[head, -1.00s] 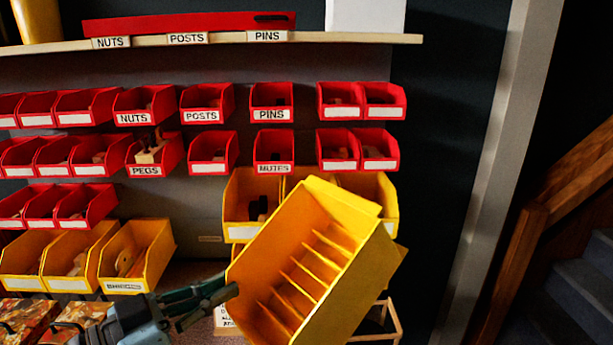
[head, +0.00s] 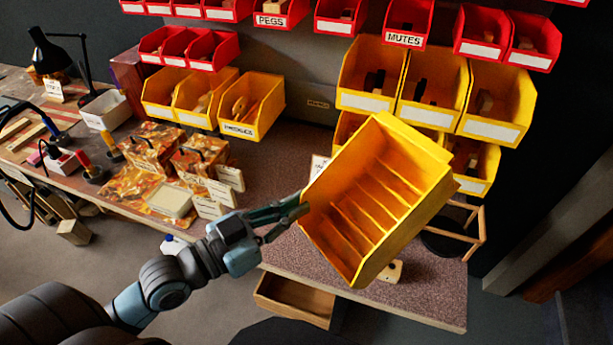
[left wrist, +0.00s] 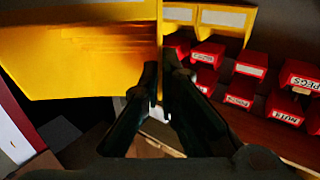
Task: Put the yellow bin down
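The yellow bin (head: 385,195) is a large open-fronted bin with several ribs inside. It hangs tilted in the air above the right part of the workbench in the head view. My left gripper (head: 298,208) is shut on the bin's left wall edge. In the left wrist view the bin (left wrist: 80,60) fills the upper left, and the gripper's fingers (left wrist: 158,85) pinch its wall. The bin hides part of the bench and the lower yellow bins behind it. My right gripper is not in view.
The speckled bench top (head: 420,290) lies below the bin, with a wooden frame (head: 480,225) at its right end. Yellow bins (head: 372,75) and red bins (head: 408,22) hang behind. Patterned boxes (head: 150,145) and cards crowd the bench to the left. An open drawer (head: 293,300) juts out below.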

